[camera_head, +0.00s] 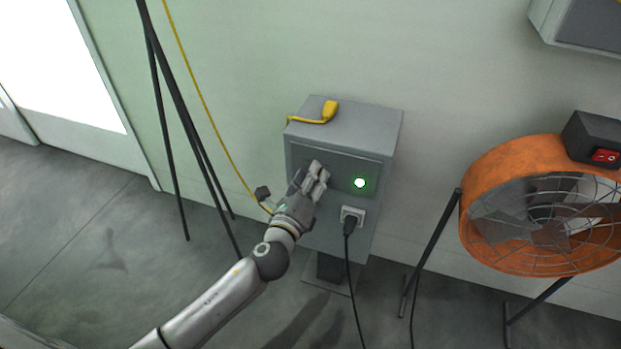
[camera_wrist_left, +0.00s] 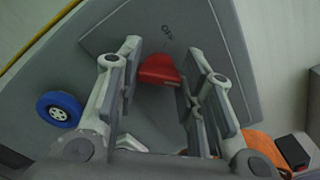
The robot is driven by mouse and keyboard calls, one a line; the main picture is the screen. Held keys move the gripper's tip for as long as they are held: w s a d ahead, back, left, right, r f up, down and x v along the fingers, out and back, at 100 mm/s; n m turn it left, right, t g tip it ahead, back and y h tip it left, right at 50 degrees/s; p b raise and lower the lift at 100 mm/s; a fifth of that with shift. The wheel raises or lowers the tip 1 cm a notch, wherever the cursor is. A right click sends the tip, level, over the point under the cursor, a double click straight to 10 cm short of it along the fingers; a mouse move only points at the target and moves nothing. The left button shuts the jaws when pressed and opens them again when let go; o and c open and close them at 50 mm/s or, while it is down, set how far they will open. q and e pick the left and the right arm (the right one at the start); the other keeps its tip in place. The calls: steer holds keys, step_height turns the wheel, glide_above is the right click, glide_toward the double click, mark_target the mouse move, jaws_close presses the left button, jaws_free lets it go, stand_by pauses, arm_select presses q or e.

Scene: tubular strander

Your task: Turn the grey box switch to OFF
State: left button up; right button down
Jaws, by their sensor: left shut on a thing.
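The grey box (camera_head: 388,135) stands on a post against the wall in the head view, with a lit green lamp (camera_head: 360,183) on its front. My left gripper (camera_head: 317,170) is at the left part of that front and hides the switch there. In the left wrist view the red switch knob (camera_wrist_left: 158,70) sits on the grey panel (camera_wrist_left: 228,75), between the fingers of my left gripper (camera_wrist_left: 163,62), which is shut on it. The word OFF shows on the panel just beyond the knob. Which way the knob points is hard to tell. My right gripper is not in view.
A yellow plug (camera_head: 330,110) lies on the box top. A black plug (camera_head: 349,227) sits in the box's socket. An orange fan (camera_head: 485,170) stands at the right, a dark tripod (camera_head: 184,105) at the left. A blue ring (camera_wrist_left: 60,110) shows beside the gripper.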

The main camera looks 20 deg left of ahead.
arm_select(q)
steer(key=shift+f+n+p, duration=0.2)
steer(key=shift+n+p, duration=0.75)
steer(key=shift+n, duration=3.55)
steer(key=shift+f+n+p, duration=0.2)
steer(key=shift+n+p, duration=0.7)
steer(key=shift+n, duration=3.6)
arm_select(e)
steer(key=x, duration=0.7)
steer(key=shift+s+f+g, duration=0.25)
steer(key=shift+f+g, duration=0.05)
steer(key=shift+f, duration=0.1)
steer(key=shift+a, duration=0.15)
arm_select(q)
steer(key=o, duration=1)
